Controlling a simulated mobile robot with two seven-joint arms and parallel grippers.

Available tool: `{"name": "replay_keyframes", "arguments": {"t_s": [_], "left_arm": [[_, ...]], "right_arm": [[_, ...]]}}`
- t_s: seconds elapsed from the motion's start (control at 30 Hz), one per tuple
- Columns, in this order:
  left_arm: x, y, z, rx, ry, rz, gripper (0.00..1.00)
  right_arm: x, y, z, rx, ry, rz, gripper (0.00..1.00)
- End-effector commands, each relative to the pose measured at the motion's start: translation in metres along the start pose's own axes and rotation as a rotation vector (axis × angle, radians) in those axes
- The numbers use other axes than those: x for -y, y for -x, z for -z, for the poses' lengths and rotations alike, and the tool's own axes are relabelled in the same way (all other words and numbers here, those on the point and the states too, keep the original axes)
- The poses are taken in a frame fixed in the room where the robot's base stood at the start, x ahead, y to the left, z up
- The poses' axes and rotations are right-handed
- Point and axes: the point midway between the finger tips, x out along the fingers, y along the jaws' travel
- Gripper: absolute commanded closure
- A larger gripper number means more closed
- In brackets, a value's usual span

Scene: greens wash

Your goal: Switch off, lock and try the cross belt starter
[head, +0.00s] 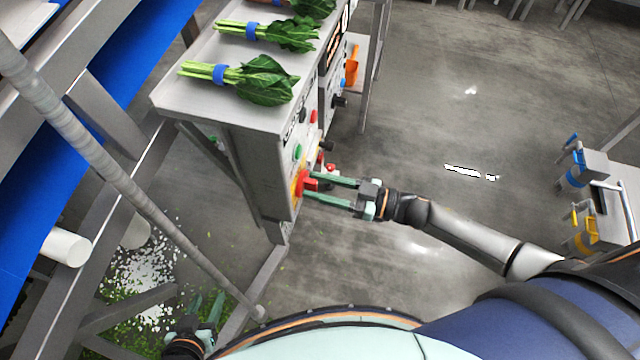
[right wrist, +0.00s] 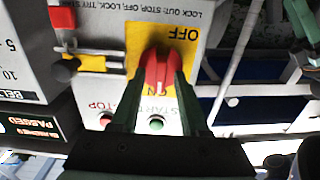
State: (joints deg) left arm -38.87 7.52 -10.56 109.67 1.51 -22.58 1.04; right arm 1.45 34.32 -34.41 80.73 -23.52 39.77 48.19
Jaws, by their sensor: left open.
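The starter panel (head: 285,150) is on the front of the grey cabinet in the head view. Its red rotary handle (right wrist: 157,70) is on a yellow plate, with OFF and ON lettering upside down in the right wrist view. The handle's white mark points toward ON. My right gripper (head: 312,187) is open, with one finger on each side of the handle; contact cannot be told. A green START button (right wrist: 155,123) and a red STOP button (right wrist: 106,120) are partly behind the fingers. A red block, perhaps a padlock (right wrist: 62,17), is beside the plate. My left gripper (head: 208,304) is open, low and empty.
Bunches of greens (head: 240,75) with blue bands lie on the cabinet top (head: 175,95). A conveyor frame with a blue belt (head: 110,75) and a slanting pole (head: 100,155) are at left. Blue and yellow items (head: 580,240) are at right. The floor between is clear.

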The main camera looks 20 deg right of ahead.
Motion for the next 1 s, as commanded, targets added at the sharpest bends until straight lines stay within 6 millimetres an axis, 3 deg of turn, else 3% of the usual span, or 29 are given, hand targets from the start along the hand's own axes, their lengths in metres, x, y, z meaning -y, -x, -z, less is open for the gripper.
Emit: {"name": "replay_keyframes", "arguments": {"t_s": [0.03, 0.37, 1.0], "left_arm": [[0.0000, 0.0001, -0.0002, 0.000, 0.000, 0.000, 0.50], [0.0000, 0.0001, -0.0003, 0.001, 0.000, 0.000, 0.50], [0.0001, -0.0002, -0.0009, 0.001, 0.000, 0.000, 0.50]], "right_arm": [[0.0001, 0.0002, 0.0000, 0.000, 0.000, 0.000, 0.62], [0.0001, 0.0004, 0.0000, 0.000, 0.000, 0.000, 0.99], [0.0003, 0.0006, -0.0003, 0.000, 0.028, 0.000, 1.00]]}}
